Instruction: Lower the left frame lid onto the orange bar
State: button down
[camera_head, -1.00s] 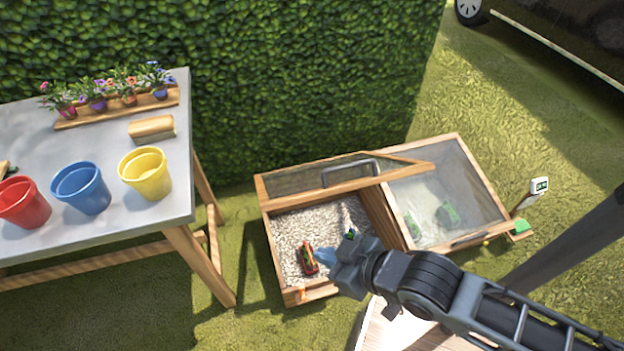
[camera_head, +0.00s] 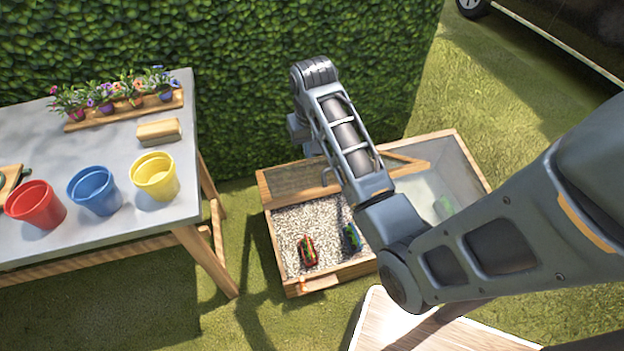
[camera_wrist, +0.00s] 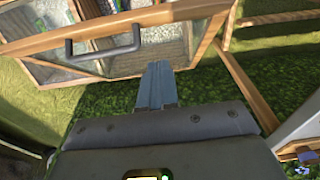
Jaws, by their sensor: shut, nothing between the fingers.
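The left frame lid (camera_head: 285,178) is raised and tilted over the left cold frame, at the hedge side. It also shows in the wrist view (camera_wrist: 28,46), with its grey handle (camera_wrist: 105,42) near my fingers. A short orange-brown bar (camera_head: 318,283) sits at the frame's front edge in the head view. My gripper (camera_wrist: 157,68) is shut and empty, apart from the handle in the wrist view.
The left frame's gravel bed holds a red-green item (camera_head: 308,250) and a blue-green item (camera_head: 351,238). The right frame's glass lid (camera_head: 455,170) is down, partly behind my arm. A table (camera_head: 125,235) with pots stands left. The hedge (camera_head: 240,90) is close behind.

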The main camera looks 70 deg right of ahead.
send_over(313, 191)
jog(key=w+d, duration=0.2)
notch_tip(313, 191, down, 8)
jog(key=f, duration=0.1)
jog(key=s+a+f, duration=0.1)
jog(key=f, duration=0.1)
jog(key=shift+s+a+f, duration=0.15)
jog(key=shift+a, duration=0.1)
jog(key=shift+s+a+f, duration=0.25)
jog(key=shift+a+f, duration=0.05)
jog(key=shift+f, duration=0.25)
jog(key=shift+s+a+f, duration=0.25)
jog(key=shift+f, duration=0.15)
jog(key=s+a+f+t+h+b, duration=0.1)
jog(key=s+a+f+b, duration=0.2)
jog(key=f+b, duration=0.5)
jog(key=s+a+f+t+h+b, duration=0.1)
jog(key=s+a+f+h+b, duration=0.1)
jog(key=f+b, duration=0.6)
jog(key=s+a+f+t+h+b, duration=0.1)
jog(key=s+a+f+b, duration=0.3)
jog(key=f, duration=1.3)
jog(key=shift+s+a+t+h+b, duration=0.35)
jog(key=shift+a+b, duration=0.9)
jog(key=shift+b, duration=0.85)
